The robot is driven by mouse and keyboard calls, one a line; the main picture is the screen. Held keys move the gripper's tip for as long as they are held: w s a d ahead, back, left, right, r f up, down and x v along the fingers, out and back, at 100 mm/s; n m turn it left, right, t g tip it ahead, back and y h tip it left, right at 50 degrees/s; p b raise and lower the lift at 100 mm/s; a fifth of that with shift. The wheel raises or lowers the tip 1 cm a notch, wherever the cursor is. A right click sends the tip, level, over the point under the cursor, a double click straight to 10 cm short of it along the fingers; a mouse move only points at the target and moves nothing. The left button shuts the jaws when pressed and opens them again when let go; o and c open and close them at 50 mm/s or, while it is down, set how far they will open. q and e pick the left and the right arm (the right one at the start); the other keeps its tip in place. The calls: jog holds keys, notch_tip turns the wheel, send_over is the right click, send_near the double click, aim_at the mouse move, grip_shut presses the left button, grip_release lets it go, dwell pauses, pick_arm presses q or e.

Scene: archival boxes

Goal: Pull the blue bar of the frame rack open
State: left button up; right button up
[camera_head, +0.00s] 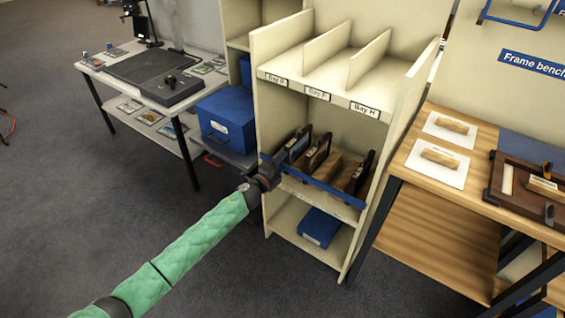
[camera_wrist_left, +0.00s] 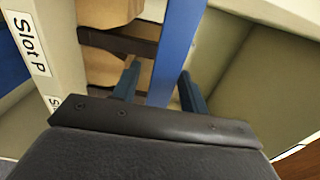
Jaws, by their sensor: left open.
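The blue bar (camera_head: 325,186) runs across the front of the frame rack's middle shelf (camera_head: 302,192). Several dark-edged wooden frames (camera_head: 318,155) stand behind it. My left gripper (camera_head: 268,172) is at the bar's left end in the head view, its fingers too small to make out there. In the left wrist view, the blue bar (camera_wrist_left: 176,50) passes between the two open dark blue fingers (camera_wrist_left: 160,88), with a gap visible on the right side. Whether the left finger touches the bar I cannot tell. My right gripper is not in view.
A blue box (camera_head: 227,118) sits on a grey shelf left of the rack. Another blue box (camera_head: 319,227) is on the rack's bottom shelf. A wooden bench (camera_head: 425,185) stands close on the right. The floor (camera_head: 110,200) in front is open.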

pick_arm(q)
jog(key=shift+w+d, duration=0.25)
jog(key=shift+w, duration=0.05)
jog(key=shift+c, duration=0.4)
